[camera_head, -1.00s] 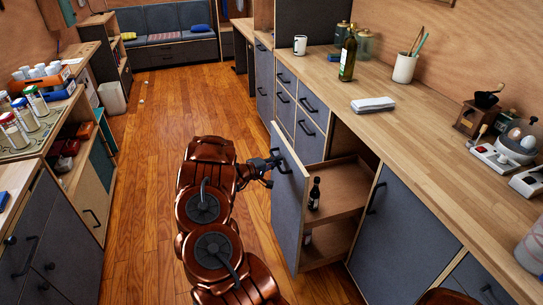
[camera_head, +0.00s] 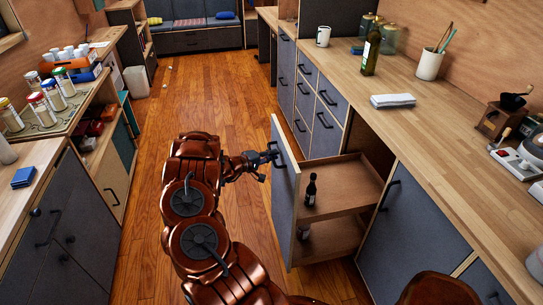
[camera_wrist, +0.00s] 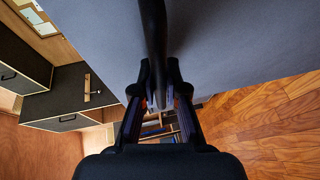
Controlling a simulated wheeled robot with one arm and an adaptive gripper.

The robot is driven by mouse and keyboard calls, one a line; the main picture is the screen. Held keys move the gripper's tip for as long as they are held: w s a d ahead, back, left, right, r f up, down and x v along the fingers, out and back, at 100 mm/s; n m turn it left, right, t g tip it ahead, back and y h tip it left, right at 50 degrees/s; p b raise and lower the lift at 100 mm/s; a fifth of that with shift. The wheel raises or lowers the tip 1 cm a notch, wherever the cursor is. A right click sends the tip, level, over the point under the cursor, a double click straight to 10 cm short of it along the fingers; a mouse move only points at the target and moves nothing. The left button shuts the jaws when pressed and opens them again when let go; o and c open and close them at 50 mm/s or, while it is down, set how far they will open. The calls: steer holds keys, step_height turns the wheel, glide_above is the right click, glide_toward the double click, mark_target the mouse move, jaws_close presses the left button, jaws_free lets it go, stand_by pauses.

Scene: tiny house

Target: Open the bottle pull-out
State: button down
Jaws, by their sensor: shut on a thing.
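The bottle pull-out (camera_head: 284,190) stands out from the right-hand counter, with its grey front panel facing the aisle. Its two wooden shelves show behind the panel. A dark bottle (camera_head: 311,191) stands on the upper shelf, and another bottle (camera_head: 303,231) is partly hidden on the lower one. My gripper (camera_head: 268,157) is at the upper part of the front panel, shut on the black handle. In the wrist view, the handle (camera_wrist: 154,45) runs between the two fingers of my gripper (camera_wrist: 160,95), close to the grey panel (camera_wrist: 240,40).
The wooden floor (camera_head: 235,100) in the aisle is clear ahead. A grey cabinet door (camera_head: 400,230) is right of the pull-out, and drawers (camera_head: 320,110) are beyond it. The left counter (camera_head: 30,165) borders the aisle. A green bottle (camera_head: 371,52) stands on the right counter.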

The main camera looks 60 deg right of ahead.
steer(key=shift+w+r, duration=0.1)
steer(key=c, duration=1.2)
jaws_free()
steer(key=v, duration=1.2)
